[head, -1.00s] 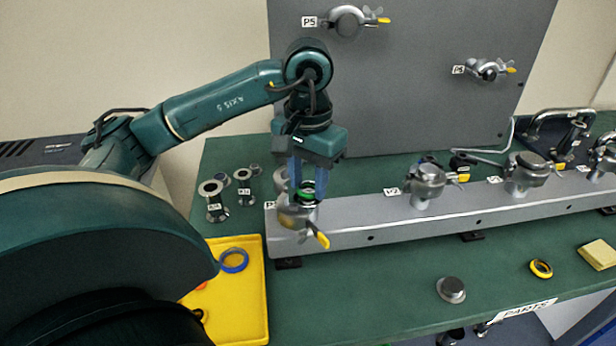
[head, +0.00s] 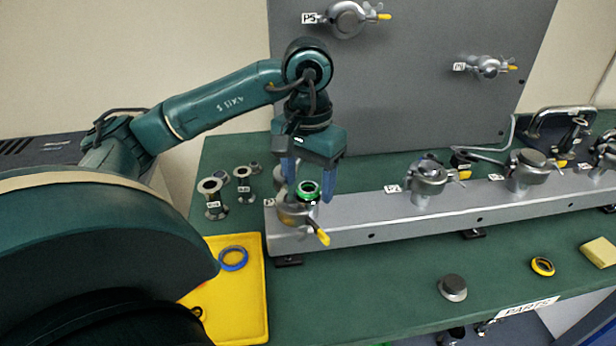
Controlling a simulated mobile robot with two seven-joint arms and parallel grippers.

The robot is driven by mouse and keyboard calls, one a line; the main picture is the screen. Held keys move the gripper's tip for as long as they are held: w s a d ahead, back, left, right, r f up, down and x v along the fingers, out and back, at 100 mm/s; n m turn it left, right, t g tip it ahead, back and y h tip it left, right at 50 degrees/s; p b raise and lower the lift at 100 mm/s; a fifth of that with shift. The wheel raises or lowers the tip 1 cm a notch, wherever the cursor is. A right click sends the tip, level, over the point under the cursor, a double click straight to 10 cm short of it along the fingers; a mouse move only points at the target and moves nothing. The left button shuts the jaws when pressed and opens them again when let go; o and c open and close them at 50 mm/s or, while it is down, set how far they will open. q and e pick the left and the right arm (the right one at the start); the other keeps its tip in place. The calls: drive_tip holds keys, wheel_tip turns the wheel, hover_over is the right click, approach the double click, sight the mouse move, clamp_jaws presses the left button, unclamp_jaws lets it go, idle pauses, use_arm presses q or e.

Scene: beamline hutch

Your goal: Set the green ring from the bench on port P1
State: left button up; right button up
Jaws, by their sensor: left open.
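The green ring (head: 308,190) sits on top of the leftmost port (head: 293,214) on the grey rail; this port's label is mostly hidden. The port's clamp hangs open around it, with its yellow-tipped lever (head: 322,236) pointing down toward the front. My left gripper (head: 308,192) is above this port, fingers pointing down. Its two fingers are apart, one on each side of the ring, and do not appear to touch it. My right gripper is not in view.
The grey rail (head: 360,232) carries more clamped ports to the right. A yellow tray (head: 250,300) holds a blue ring (head: 233,259). Small flanged fittings (head: 214,200) stand at the left. A metal cap (head: 452,287) and a yellow ring (head: 542,266) lie on the green bench (head: 390,285).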

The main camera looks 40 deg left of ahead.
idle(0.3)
use_arm(q)
wheel_tip(320, 180, up, 5)
drive_tip(key=shift+f+p, duration=0.1)
drive_tip(key=shift+p, duration=0.5)
wheel_tip(320, 180, up, 8)
drive_tip(key=p, duration=0.3)
drive_tip(key=shift+r+p, duration=0.2)
drive_tip(key=shift+p, duration=0.2)
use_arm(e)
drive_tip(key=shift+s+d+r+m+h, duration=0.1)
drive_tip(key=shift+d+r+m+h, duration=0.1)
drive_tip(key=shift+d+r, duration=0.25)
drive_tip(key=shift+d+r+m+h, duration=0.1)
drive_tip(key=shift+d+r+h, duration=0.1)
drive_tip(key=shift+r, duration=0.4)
use_arm(q)
drive_tip(key=shift+s+f, duration=0.1)
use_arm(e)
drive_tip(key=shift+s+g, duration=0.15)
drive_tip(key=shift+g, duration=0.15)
